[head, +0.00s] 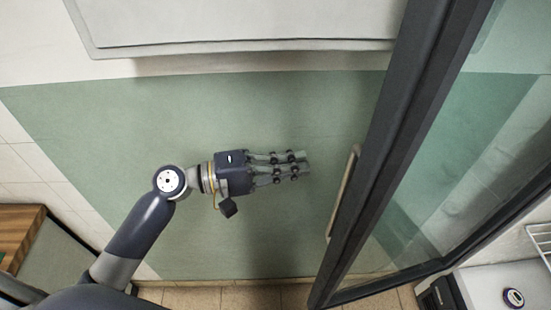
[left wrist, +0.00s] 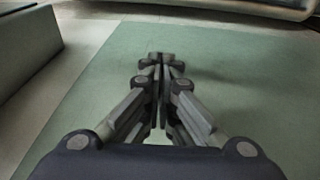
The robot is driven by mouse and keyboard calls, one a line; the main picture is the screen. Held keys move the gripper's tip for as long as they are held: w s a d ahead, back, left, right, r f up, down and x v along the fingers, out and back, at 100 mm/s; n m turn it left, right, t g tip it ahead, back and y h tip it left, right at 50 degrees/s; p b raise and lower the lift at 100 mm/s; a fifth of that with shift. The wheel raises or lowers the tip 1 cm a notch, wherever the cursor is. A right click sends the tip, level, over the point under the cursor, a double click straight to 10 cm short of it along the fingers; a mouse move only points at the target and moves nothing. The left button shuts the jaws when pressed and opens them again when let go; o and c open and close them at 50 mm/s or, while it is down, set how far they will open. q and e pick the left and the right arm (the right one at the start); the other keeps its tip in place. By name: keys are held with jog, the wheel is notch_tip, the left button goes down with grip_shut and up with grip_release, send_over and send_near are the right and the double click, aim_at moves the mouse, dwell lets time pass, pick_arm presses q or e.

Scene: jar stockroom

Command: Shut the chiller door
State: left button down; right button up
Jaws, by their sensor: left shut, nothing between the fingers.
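The chiller door (head: 392,150) is a dark-framed glass door that stands open on the right of the head view. A pale upright handle (head: 344,192) is on its near face. My left gripper (head: 306,163) is shut and empty, left of the handle and apart from it, with its fingers pointing right towards the door. In the left wrist view the gripper's fingers (left wrist: 160,62) are together with nothing between them, and the door does not show there. My right gripper is not in view.
A green mat (head: 120,130) covers the floor below. A white panel or casing (head: 240,22) runs along the top. A wooden-topped unit (head: 18,232) is at the lower left. A white unit (head: 490,288) and a wire rack (head: 540,240) are at the lower right. Room left of the door is clear.

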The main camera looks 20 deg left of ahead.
pick_arm(q)
jog(key=d+p, duration=0.1)
jog(key=d, duration=0.1)
jog(key=s+d, duration=0.1)
jog(key=d+p, duration=0.1)
jog(key=d, duration=0.1)
jog(key=shift+s+d+p, duration=0.3)
jog(key=shift+d+p, duration=0.05)
